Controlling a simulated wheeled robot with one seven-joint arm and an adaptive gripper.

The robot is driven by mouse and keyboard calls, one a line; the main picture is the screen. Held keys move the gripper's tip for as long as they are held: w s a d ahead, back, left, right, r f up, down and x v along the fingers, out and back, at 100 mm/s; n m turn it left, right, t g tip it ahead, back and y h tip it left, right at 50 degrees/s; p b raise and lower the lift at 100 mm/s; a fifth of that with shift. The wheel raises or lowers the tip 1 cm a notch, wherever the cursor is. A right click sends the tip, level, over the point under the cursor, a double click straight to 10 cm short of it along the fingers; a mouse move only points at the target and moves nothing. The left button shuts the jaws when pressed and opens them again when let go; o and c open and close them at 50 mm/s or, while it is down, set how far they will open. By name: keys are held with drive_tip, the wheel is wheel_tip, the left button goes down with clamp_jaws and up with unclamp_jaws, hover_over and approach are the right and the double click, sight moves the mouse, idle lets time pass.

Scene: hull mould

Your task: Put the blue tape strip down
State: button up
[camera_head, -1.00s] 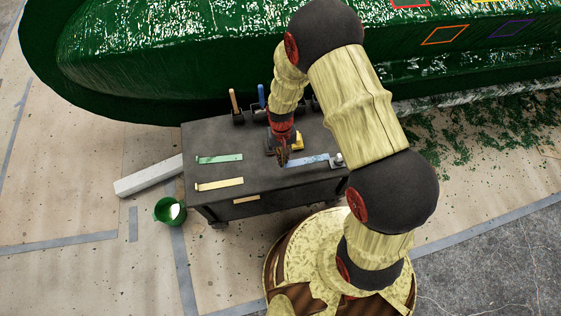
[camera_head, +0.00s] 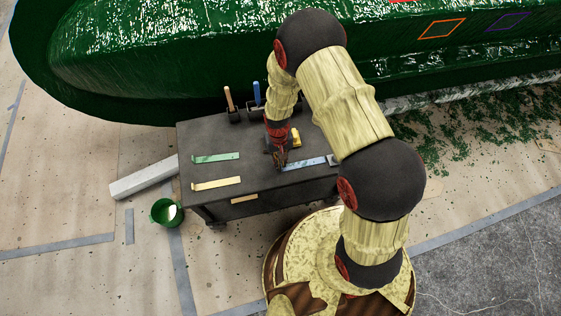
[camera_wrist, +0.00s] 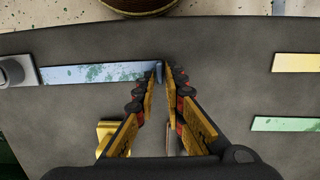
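The blue tape strip (camera_head: 305,164) lies flat on the dark cart top, speckled with green, and also shows in the wrist view (camera_wrist: 95,73). A small darker blue tab (camera_wrist: 159,72) stands up at its end by my gripper. My gripper (camera_head: 281,166) points down at that end; in the wrist view its fingertips (camera_wrist: 164,70) are on either side of the tab. A narrow gap shows between the fingers, and the tab looks nearer one finger. Whether a finger touches it is hard to tell.
The cart (camera_head: 264,182) carries a green strip (camera_head: 215,157), a yellow strip (camera_head: 216,184), a grey block (camera_head: 333,160) at the blue strip's far end, and a yellow piece (camera_head: 295,137) behind my gripper. Upright handles stand at the cart's back edge, below the green hull (camera_head: 180,65).

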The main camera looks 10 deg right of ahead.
drive_tip(key=shift+o, duration=1.4)
drive_tip(key=w+d+r+t+p, duration=0.1)
drive_tip(key=d+r+t+p, duration=0.1)
drive_tip(key=r, duration=1.7)
drive_tip(key=w+d+r+t+p, duration=0.1)
drive_tip(key=r+p, duration=0.1)
drive_tip(key=r, duration=1.6)
drive_tip(key=s+d+r+t, duration=0.2)
drive_tip(key=s+r, duration=0.6)
drive_tip(key=s+d+r+t, duration=0.2)
drive_tip(key=s+d+r, duration=0.1)
drive_tip(key=s+r, duration=0.5)
drive_tip(key=shift+s+r, duration=0.2)
drive_tip(key=shift+r, duration=0.3)
